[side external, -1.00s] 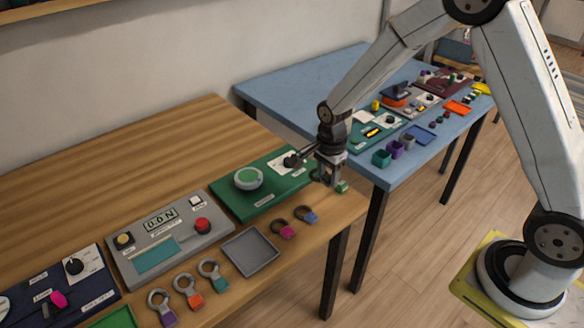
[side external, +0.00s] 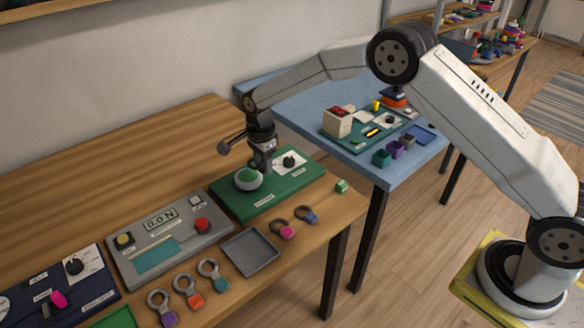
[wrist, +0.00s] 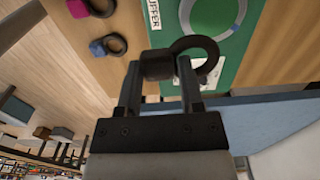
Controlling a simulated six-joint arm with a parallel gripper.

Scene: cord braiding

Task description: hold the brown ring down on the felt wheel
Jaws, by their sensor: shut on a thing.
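My gripper (wrist: 160,78) is shut on the handle end of a dark brown ring (wrist: 207,42) in the wrist view. The ring's loop sticks out to one side of the fingers. The felt wheel (side external: 246,175) is a green disc with a pale rim on the green buffer board; part of it shows at the top of the wrist view (wrist: 210,12). In the side view my gripper (side external: 265,169) is just right of the wheel, above the board. The ring is hard to make out there, and I cannot tell whether it touches the wheel.
A white plate with a black knob (side external: 290,161) is right of the wheel. A pink-handled ring (side external: 281,228) and a blue-handled ring (side external: 307,214) lie in front of the board. A grey tray (side external: 251,251) and a grey meter panel (side external: 170,238) are to the left.

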